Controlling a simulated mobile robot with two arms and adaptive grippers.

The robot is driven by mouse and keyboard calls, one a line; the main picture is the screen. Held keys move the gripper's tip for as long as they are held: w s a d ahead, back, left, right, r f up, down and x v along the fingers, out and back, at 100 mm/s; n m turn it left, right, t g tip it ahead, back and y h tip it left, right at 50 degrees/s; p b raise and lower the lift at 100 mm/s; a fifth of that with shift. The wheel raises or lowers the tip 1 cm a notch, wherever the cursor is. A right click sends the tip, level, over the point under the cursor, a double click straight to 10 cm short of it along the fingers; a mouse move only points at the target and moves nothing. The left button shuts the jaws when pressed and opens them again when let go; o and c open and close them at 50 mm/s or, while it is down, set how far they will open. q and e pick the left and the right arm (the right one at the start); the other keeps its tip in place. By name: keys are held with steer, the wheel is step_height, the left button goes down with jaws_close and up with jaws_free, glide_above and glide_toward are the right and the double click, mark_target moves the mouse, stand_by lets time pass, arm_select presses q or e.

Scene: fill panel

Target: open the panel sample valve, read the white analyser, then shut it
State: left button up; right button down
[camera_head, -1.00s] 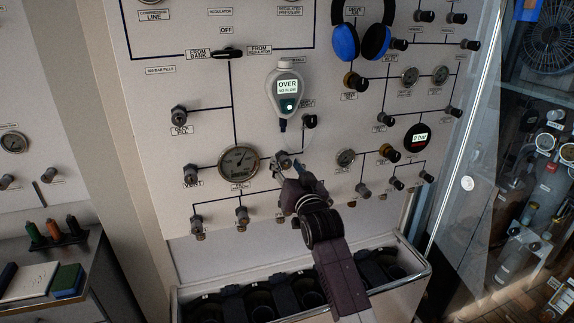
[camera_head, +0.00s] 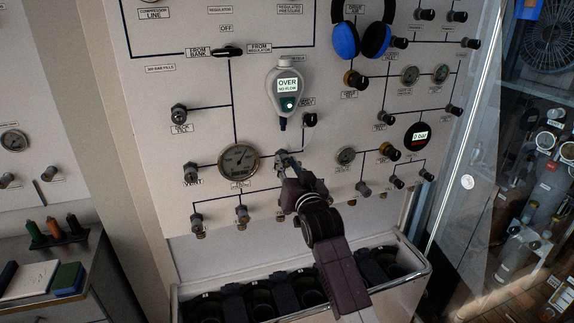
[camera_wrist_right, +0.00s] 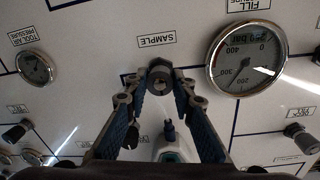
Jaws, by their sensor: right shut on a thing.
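The white analyser (camera_head: 285,90) hangs on the panel in the head view. Its lit screen reads OVER, with a smaller line that looks like NO FLOW. The sample valve knob (camera_wrist_right: 160,82) sits by the SAMPLE label (camera_wrist_right: 157,40) in the right wrist view, right of the large fill gauge (camera_head: 239,161) in the head view. My right gripper (camera_wrist_right: 160,75) is shut on this knob, with a fingertip on each side. In the head view, the right gripper (camera_head: 287,164) partly hides the knob. My left gripper is not in view.
Other knobs and gauges surround the hand, including a small gauge (camera_head: 345,156) to its right. Blue ear defenders (camera_head: 346,42) hang above. An open-topped bin (camera_head: 400,287) stands below the panel. A glass pane (camera_head: 462,150) is at the right.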

steer(key=n, duration=0.4)
steer(key=shift+d, duration=0.1)
steer(key=n, duration=0.3)
steer(key=shift+n, duration=0.4)
steer(key=n, duration=0.3)
steer(key=shift+n+y, duration=0.3)
steer(key=shift+n+p, duration=0.3)
steer(key=shift+n, duration=1.8)
steer(key=shift+n+y, duration=0.3)
steer(key=c, duration=1.6)
jaws_free()
